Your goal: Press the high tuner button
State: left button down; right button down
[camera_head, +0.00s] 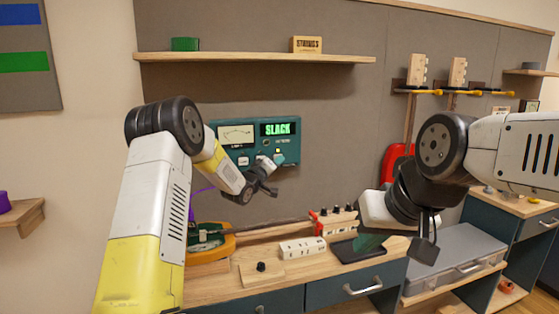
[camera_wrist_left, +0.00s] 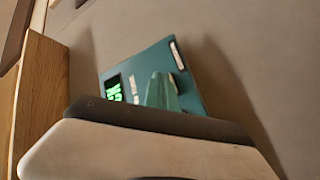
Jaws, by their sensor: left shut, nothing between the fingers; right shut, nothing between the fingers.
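The teal tuner (camera_head: 228,151) is mounted on the grey wall panel, with a needle meter (camera_head: 236,135) at left and a lit display (camera_head: 278,129) reading SLACK. The left wrist view shows the tuner (camera_wrist_left: 196,85) tilted. My right gripper (camera_head: 424,238) is shut and empty, well right of the tuner.
A wooden shelf (camera_head: 240,58) runs above the tuner. On the workbench (camera_head: 225,287) below are a guitar (camera_head: 208,240), a white block with holes (camera_head: 302,248) and a dark mat (camera_head: 357,250). A grey case (camera_head: 460,257) lies at right.

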pick_arm(q)
jog(key=shift+s+d, duration=0.2)
jog(key=shift+s, duration=0.45)
jog(key=shift+s+d, duration=0.25)
jog(key=shift+s, duration=0.55)
jog(key=shift+s+d, duration=0.25)
jog(key=shift+s, duration=0.55)
jog(key=shift+s+d, duration=0.25)
jog(key=shift+s, duration=0.55)
jog(key=shift+r, duration=0.1)
